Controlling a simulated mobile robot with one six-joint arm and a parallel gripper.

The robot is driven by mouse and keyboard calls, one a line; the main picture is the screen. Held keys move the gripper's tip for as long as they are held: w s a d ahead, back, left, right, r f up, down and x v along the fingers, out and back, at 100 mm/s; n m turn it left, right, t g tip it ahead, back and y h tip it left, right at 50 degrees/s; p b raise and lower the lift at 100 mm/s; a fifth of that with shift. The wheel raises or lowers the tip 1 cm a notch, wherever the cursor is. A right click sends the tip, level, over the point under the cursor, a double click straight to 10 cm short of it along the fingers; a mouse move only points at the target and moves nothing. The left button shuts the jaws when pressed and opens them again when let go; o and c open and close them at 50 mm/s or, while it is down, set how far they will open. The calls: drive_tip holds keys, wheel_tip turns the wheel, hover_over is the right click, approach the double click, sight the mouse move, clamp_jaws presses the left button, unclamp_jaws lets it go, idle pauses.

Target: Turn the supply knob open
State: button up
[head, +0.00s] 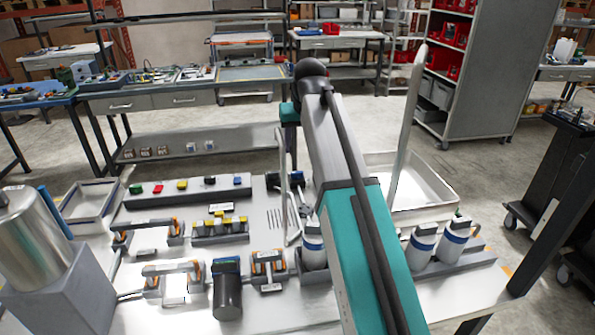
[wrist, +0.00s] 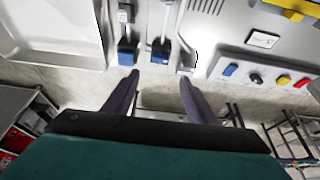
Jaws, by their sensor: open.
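My gripper (wrist: 158,77) shows in the wrist view with its two dark fingers apart and nothing between them. Two blue-ended grey fittings (wrist: 127,52) and (wrist: 160,50) stand side by side at the bench edge, just beyond the fingertips and apart from them. I cannot tell whether either is the supply knob. A grey strip (wrist: 243,76) to their right carries small blue, black, yellow and red knobs or buttons. The same strip (head: 158,192) lies left of my arm in the head view.
White bottles with blue bands (head: 455,243) stand in a rack at the bench's right. A white tray (head: 440,192) lies behind them. A steel cylinder (head: 27,240) stands at the left. A tall pale upright (head: 409,120) rises right of my arm. Floor lies open beyond the bench.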

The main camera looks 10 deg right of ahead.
sight(297, 172)
drive_tip(key=shift+f, duration=0.15)
drive_tip(key=shift+p+x, duration=1.05)
drive_tip(key=shift+x, duration=5.7)
drive_tip(key=c, duration=1.1)
